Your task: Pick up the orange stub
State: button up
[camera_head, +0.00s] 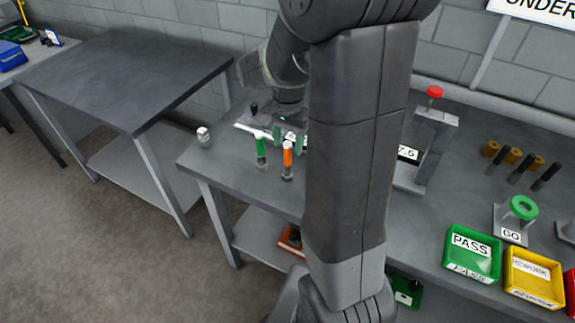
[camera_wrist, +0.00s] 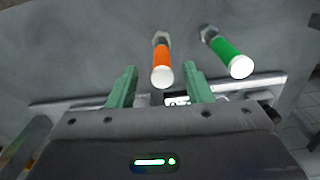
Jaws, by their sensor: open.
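The orange stub (camera_head: 287,158) stands upright on the grey bench (camera_head: 232,174), with a pale top end and a metal hex part at its base. In the wrist view the orange stub (camera_wrist: 162,62) lies just beyond my fingertips, close to the line between them. My gripper (camera_head: 290,138) has green fingers. My arm hides part of the bench.
A small pale metal piece (camera_head: 204,137) stands near the bench's left corner. A light plate (camera_head: 252,131) lies behind the stubs. A grey stand with a red knob (camera_head: 435,92) is right of my arm. Green PASS (camera_head: 472,270) and yellow REWORK (camera_head: 533,291) trays sit at front right.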

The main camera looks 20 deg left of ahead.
aim_at(288, 162)
jog(key=shift+w+a+f, duration=0.1)
jog(key=shift+w+f, duration=0.05)
jog(key=shift+f, duration=1.5)
grip_shut()
